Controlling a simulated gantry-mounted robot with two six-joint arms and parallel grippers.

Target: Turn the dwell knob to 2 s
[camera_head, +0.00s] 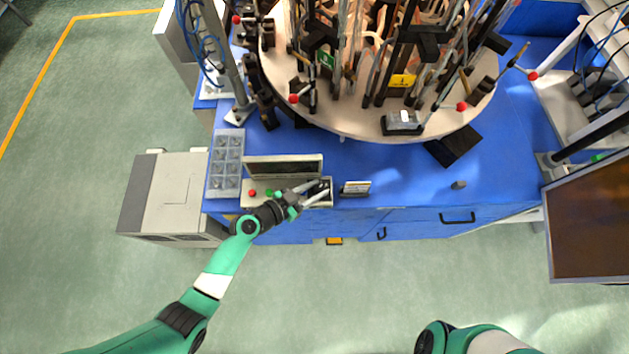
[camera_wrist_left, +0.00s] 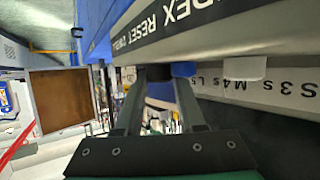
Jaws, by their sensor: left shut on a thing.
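The control box (camera_head: 262,185) stands at the front edge of the blue table, with a red button (camera_head: 252,193) and a green button (camera_head: 269,192) on its left part. My left gripper (camera_head: 322,191) is at the box's right end, shut on the dark dwell knob (camera_wrist_left: 158,73). My right gripper is out of view.
A grey compartment tray (camera_head: 227,158) lies left of the box. A small stand with cards (camera_head: 355,188) is close on its right. The round carousel (camera_head: 365,118) with many fixtures fills the back. The front right of the blue table (camera_head: 410,190) is mostly clear.

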